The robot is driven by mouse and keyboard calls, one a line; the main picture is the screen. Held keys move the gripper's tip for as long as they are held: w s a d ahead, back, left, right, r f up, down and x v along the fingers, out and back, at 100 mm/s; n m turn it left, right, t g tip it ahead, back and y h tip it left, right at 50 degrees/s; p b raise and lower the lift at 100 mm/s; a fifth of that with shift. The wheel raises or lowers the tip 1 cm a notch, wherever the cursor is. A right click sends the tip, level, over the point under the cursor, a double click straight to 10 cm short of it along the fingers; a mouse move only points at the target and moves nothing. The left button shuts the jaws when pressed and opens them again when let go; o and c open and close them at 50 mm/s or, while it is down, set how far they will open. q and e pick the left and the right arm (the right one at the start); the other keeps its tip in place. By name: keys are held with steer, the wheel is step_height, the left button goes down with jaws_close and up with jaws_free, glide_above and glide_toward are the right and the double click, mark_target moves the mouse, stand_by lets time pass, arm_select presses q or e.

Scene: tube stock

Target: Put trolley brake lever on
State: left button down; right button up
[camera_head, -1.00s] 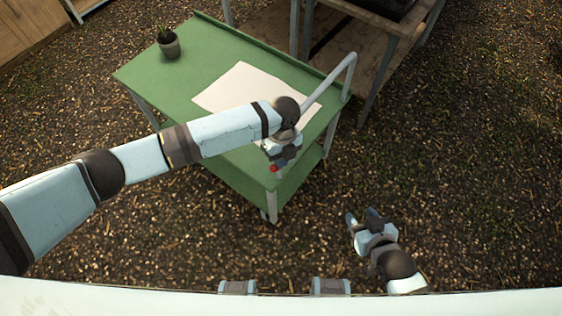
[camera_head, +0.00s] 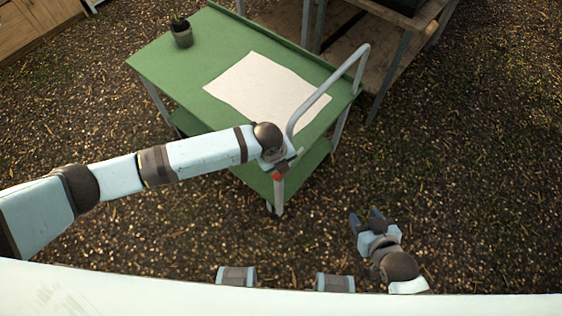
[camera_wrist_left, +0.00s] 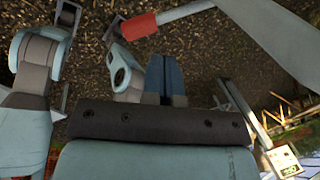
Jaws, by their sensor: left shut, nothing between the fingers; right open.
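The green trolley (camera_head: 160,60) stands ahead with its grey tube handle (camera_head: 312,100) at the near right end. The brake lever's red tip (camera_head: 277,176) shows at the near corner, just below my left gripper (camera_head: 287,162). In the left wrist view the red tip (camera_wrist_left: 139,27) lies left of and beyond the left fingertips (camera_wrist_left: 165,60), apparently apart from them. The left fingers are shut together and empty; the head view mostly hides them behind the wrist. My right gripper (camera_head: 367,217) is open and empty, low at the right, away from the trolley.
A white sheet (camera_head: 262,88) and a potted plant (camera_head: 181,33) are on the trolley top. A wooden bench (camera_head: 350,45) stands close behind the trolley. A wooden cabinet (camera_head: 30,25) is at the far left. The wood-chip ground right of the trolley is clear.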

arm_select(q)
steer(key=shift+w+d+r, duration=0.2)
steer(key=shift+w+d, duration=0.15)
steer(key=shift+w, duration=0.1)
steer(key=shift+r, duration=0.1)
steer(key=shift+r+p, duration=0.2)
steer(key=shift+p, duration=0.15)
steer(key=s+p+v, duration=0.2)
steer(key=s+v, duration=0.1)
steer(key=v, duration=0.9)
steer(key=shift+d+r, duration=0.1)
steer(key=shift+d, duration=0.05)
